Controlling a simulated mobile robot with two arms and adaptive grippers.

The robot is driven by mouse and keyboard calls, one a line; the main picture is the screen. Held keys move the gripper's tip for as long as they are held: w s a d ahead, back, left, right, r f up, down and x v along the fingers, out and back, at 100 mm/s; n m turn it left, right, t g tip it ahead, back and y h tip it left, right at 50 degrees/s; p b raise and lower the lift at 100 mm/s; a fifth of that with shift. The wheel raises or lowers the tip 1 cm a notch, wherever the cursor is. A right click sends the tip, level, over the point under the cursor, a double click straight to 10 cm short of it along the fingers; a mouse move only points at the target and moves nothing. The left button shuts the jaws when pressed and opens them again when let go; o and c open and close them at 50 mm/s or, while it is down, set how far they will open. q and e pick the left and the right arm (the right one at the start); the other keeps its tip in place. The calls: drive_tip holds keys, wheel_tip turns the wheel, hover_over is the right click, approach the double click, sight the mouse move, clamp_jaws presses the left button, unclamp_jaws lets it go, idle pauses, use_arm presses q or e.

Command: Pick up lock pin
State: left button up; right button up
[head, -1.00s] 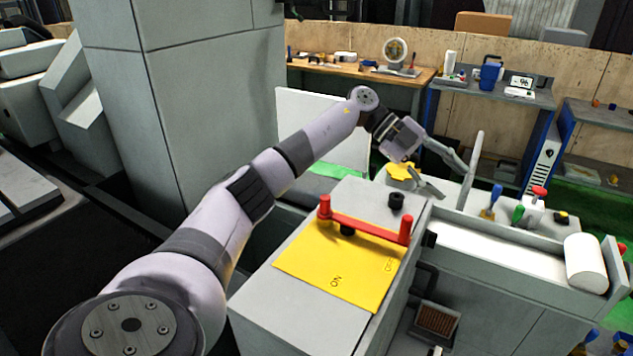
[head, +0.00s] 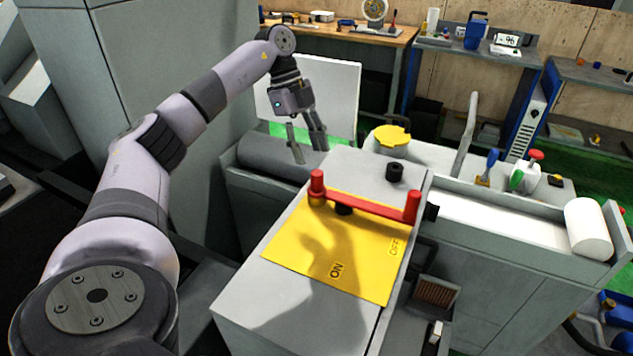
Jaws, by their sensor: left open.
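I cannot tell for certain which part is the lock pin. A short black cylinder (head: 395,172) stands upright on the grey machine top, behind the red handle. A red lever bar (head: 365,204) with two upright red ends lies across the yellow ON/OFF plate (head: 335,252). A black pivot shows under the bar. My left gripper (head: 309,153) is open and empty, fingers pointing down. In the picture it is left of the black cylinder, above the grey machine's back edge. My right gripper is not in view.
A yellow lobed knob (head: 392,137) sits behind the black cylinder. A grey upright lever (head: 466,135) stands to its right. A white bottle with a red cap (head: 526,172) and a white roll (head: 587,228) are further right. A tall grey cabinet (head: 175,90) is at left.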

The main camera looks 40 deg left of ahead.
sight(315, 172)
use_arm(q)
drive_tip(key=shift+x, duration=0.9)
drive_tip(key=shift+d+f, duration=0.15)
drive_tip(key=p+x, duration=0.2)
drive_tip(key=x, duration=0.2)
drive_tip(key=shift+s+f, duration=0.15)
drive_tip(key=shift+f, duration=0.45)
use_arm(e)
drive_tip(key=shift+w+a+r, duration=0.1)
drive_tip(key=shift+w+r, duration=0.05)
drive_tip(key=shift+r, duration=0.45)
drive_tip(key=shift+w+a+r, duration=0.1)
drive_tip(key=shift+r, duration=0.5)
use_arm(q)
drive_tip(key=shift+c, duration=0.3)
drive_tip(key=c, duration=1.1)
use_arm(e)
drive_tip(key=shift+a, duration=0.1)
